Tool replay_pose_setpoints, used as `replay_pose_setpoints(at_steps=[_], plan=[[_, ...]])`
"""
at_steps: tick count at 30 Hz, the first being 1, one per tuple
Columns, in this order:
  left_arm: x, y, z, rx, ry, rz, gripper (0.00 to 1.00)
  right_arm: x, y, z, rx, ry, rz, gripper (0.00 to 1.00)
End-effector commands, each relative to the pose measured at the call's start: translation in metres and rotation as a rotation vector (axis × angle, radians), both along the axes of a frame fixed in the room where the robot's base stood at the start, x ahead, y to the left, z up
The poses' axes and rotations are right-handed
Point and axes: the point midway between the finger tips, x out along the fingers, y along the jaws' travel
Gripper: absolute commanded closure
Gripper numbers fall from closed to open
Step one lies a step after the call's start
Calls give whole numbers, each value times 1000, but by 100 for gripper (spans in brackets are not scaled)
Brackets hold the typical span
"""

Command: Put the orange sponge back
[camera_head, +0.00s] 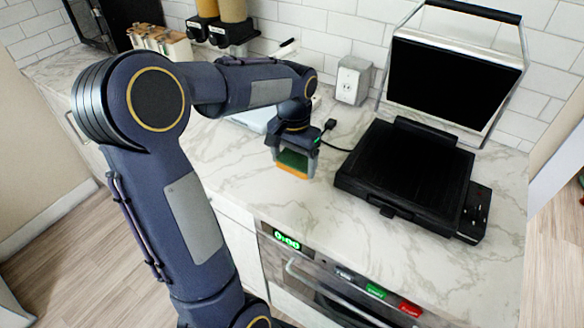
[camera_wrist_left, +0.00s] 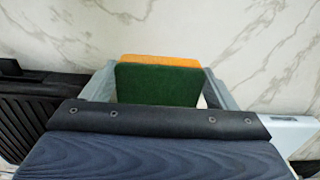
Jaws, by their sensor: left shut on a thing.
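The orange sponge (camera_head: 292,171) is in my left gripper (camera_head: 291,165), above the marble counter in the head view. Its green side faces up toward the wrist and its orange part is at the lower end. In the left wrist view the sponge (camera_wrist_left: 158,85) sits between the two grey fingers of my left gripper (camera_wrist_left: 157,82), green face toward the camera and an orange strip at the far edge. I cannot tell whether the sponge touches the counter. My right gripper is not in view.
A black grill (camera_head: 405,175) with a raised lid (camera_head: 452,75) stands right of the gripper. A white box (camera_head: 352,80) is at the wall. A white flat object (camera_head: 258,117) lies behind my arm. An oven (camera_head: 330,285) is below.

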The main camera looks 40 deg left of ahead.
Motion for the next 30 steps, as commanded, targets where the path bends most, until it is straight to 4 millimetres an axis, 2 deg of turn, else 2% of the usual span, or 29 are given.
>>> replay_pose_setpoints(at_steps=[3,8,15,28,29,30], plan=[[7,8,-13,0,1,1,38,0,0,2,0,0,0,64],[13,14,-22,0,0,1,38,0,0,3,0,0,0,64],[15,17,-54,-1,1,0,38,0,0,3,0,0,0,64],[16,16,-62,0,-2,0,38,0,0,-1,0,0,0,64],[16,16,-61,0,-2,0,19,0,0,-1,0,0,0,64],[16,16,-61,0,-2,0,13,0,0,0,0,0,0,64]])
